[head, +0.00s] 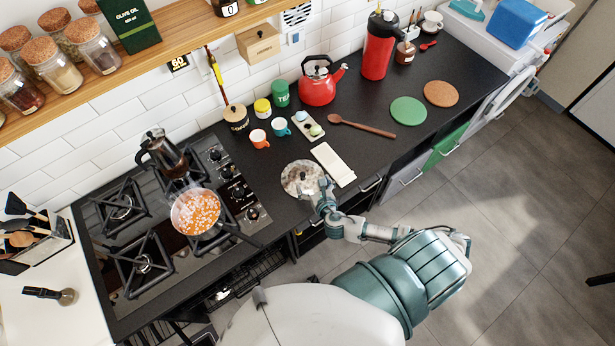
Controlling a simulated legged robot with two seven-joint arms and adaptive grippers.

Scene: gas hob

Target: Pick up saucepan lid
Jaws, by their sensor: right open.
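The saucepan lid (295,174) appears as a round, greyish, mottled disc lying on the black worktop, right of the hob. My right gripper (316,190) is open and reaches over the lid's lower right edge. The fingers hide part of the lid, and I cannot tell whether they touch it. A saucepan (195,211) with orange and white food stands on a hob burner, its dark handle pointing to the lower right. My left gripper is not in view.
A white board (333,164) lies just right of the lid. Orange (260,138) and teal (279,127) cups, a wooden spoon (365,126) and a red kettle (318,85) are behind. A moka pot (164,153) stands on the hob. Worktop around the green disc (408,111) is fairly clear.

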